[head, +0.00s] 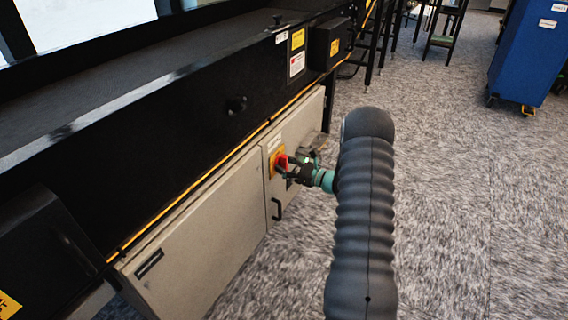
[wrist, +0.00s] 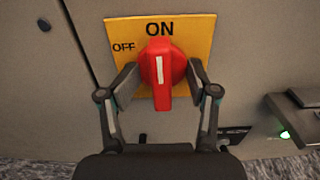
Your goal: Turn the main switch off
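The main switch is a red rotary knob (wrist: 163,72) on a yellow plate (wrist: 200,28) marked ON at the top and OFF at the upper left. Its white line stands upright, in line with ON. In the head view the red knob (head: 282,161) is on the grey cabinet's front, partly hidden by my gripper (head: 291,170). In the wrist view my gripper (wrist: 160,80) is open, with one finger on each side of the knob. A gap shows at the left finger; the right finger is very close to the knob, and I cannot tell whether it touches.
The grey cabinet (head: 205,240) sits under the black sorter frame (head: 180,150). A small device with a green light (wrist: 285,134) juts out right of the switch. A black door handle (head: 277,209) is below it. The carpet to the right is open, with a blue bin (head: 527,60) farther back.

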